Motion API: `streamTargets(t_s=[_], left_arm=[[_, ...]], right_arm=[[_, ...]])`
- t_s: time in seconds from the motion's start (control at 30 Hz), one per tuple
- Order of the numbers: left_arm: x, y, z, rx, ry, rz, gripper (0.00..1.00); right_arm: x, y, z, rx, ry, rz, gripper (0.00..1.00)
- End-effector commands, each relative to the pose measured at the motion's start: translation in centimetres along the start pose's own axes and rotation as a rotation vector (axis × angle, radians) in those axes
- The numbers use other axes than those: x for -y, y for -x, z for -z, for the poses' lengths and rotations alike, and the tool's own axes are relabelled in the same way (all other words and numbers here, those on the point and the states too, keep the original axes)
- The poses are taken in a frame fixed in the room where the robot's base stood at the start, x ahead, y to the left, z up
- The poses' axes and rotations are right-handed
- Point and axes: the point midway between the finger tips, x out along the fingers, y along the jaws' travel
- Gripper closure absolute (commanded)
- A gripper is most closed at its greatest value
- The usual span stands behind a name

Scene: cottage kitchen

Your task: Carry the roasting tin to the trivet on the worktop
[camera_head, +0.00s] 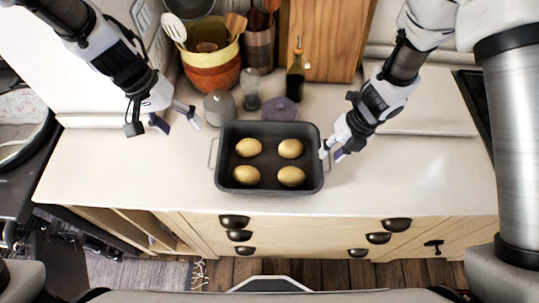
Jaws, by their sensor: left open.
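The dark roasting tin (268,188) is on or just above the pale worktop, in the middle of the view, with several round yellow-brown items inside. It has a wire handle at each short end; the left handle (212,153) is free. My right gripper (336,154) is at the tin's right handle; whether its fingers are closed on it is not clear. My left gripper (178,122) is open and empty, to the left of the tin and apart from it. A round purple item (280,108) lies just behind the tin; I cannot tell whether it is the trivet.
Behind the tin stand a grey lidded pot (219,108), a glass jar (250,92), a dark bottle (295,80) and a utensil bowl (212,72). A wooden board (325,40) leans at the back. The worktop is clear left and right of the tin.

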Motion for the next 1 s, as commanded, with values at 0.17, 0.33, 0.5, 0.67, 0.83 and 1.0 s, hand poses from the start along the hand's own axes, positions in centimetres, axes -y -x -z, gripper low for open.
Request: streamTargets(t_s=[0.17, 0.33, 0.5, 0.67, 0.83, 1.0], left_arm=[[0.0, -0.1, 0.0, 0.000, 0.000, 0.000, 0.27], [0.0, -0.1, 0.0, 0.000, -0.001, 0.000, 0.27], [0.0, -0.1, 0.0, 0.000, -0.001, 0.000, 0.27], [0.0, -0.1, 0.0, 0.000, -0.001, 0.000, 0.27], [0.0, -0.1, 0.0, 0.000, -0.001, 0.000, 0.27], [0.0, -0.1, 0.0, 0.000, -0.001, 0.000, 0.27]], right_arm=[[0.0, -0.1, 0.1, -0.002, 0.000, 0.001, 0.28], [0.0, -0.1, 0.0, -0.001, 0.000, 0.000, 0.25], [0.0, 0.2, 0.0, 0.000, 0.000, 0.000, 0.25], [0.0, 2.3, -0.1, 0.004, 0.001, -0.001, 0.25], [-0.1, 6.8, -0.1, 0.006, 0.003, -0.002, 0.25], [-0.1, 10.5, -0.1, 0.007, 0.001, -0.002, 0.25]])
